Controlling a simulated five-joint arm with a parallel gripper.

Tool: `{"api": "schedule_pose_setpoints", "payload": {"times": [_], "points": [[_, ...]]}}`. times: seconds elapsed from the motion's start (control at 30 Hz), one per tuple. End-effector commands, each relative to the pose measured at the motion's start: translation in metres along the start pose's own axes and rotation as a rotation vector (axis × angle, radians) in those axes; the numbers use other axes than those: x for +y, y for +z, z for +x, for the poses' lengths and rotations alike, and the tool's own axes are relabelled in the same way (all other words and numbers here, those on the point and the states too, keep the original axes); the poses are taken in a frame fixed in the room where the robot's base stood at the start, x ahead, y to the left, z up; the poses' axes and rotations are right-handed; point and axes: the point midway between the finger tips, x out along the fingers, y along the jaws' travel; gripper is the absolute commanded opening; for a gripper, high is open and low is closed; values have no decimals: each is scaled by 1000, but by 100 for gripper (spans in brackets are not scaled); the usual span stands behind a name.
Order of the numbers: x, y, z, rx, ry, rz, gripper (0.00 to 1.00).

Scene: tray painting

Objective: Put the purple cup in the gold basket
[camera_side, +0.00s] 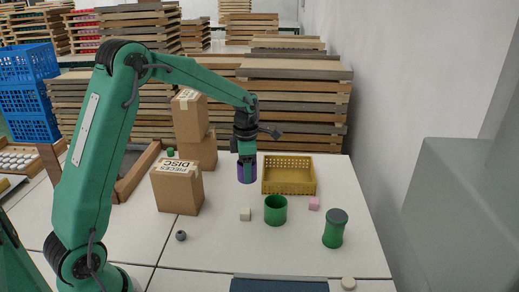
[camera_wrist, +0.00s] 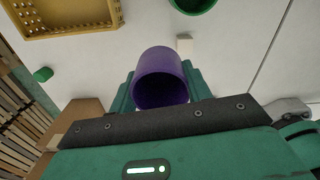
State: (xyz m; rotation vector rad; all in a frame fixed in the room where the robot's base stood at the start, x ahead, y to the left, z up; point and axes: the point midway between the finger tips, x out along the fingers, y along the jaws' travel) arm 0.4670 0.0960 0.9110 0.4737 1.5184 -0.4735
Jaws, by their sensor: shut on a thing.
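The purple cup (camera_wrist: 160,78) is between the two fingers of my gripper (camera_wrist: 162,90) in the wrist view, with its open rim toward the camera. In the side view the purple cup (camera_side: 247,173) is partly hidden behind my gripper (camera_side: 246,172), which is shut on it. I cannot tell whether the cup's base touches the table. The gold basket (camera_side: 288,189) stands just right of the cup in the side view, apart from it. The gold basket (camera_wrist: 66,30) also shows at the upper left of the wrist view, and the part in view looks empty.
A green cup (camera_side: 275,211) stands in front of the basket. A green jar with a dark lid (camera_side: 335,229), a pink block (camera_side: 314,203) and a pale block (camera_side: 245,214) are nearby. Cardboard boxes (camera_side: 180,190) stand left of my gripper. Stacked wooden trays (camera_side: 290,110) rise behind.

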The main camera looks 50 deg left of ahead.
Motion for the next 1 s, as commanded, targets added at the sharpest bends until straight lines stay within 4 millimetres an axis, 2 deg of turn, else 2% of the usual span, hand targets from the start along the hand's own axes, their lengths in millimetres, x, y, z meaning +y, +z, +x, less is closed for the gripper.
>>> {"api": "schedule_pose_setpoints", "payload": {"times": [0.27,0.7,0.83,1.0], "points": [[2,25,-2,0,0,30,25],[-2,110,-6,0,0,135,25],[-6,129,-6,-1,1,159,25],[-10,143,-7,0,0,176,25]]}}
